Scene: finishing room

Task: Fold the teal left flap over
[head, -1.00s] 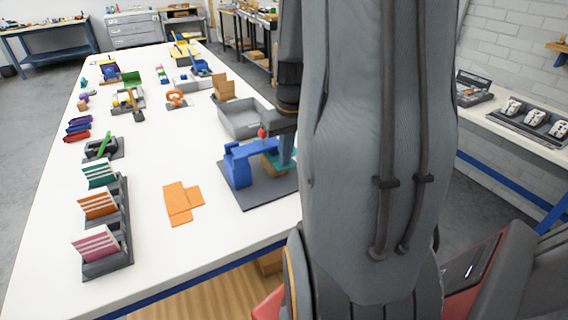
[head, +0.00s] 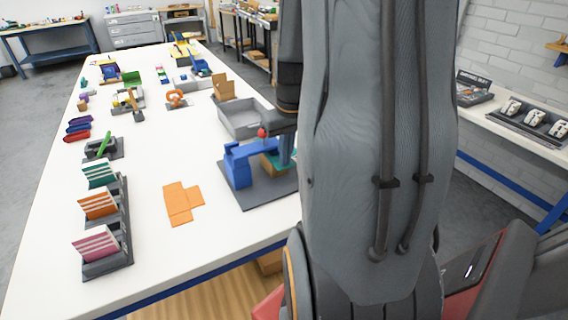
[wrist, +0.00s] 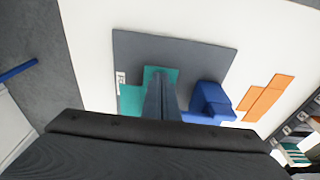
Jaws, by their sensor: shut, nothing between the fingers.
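The teal piece (wrist: 131,100) lies on a dark grey base plate (wrist: 200,54). In the wrist view, one teal part shows left of my fingers and another around their tips. I cannot tell whether the flap is flat or raised, as my fingers and gripper body hide much of it. In the head view, a bit of the teal piece (head: 271,163) shows beside my fingers. My gripper (wrist: 160,78) is shut with nothing held, its fingers pointing down over the teal piece. Whether the tips touch it is unclear.
A blue fixture (head: 238,166) with a red knob (head: 262,132) stands on the same plate, close beside my fingers. A flat orange cut-out (head: 182,203) lies to the left. A grey tray (head: 242,118) stands behind. Card racks line the left edge. White table between is clear.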

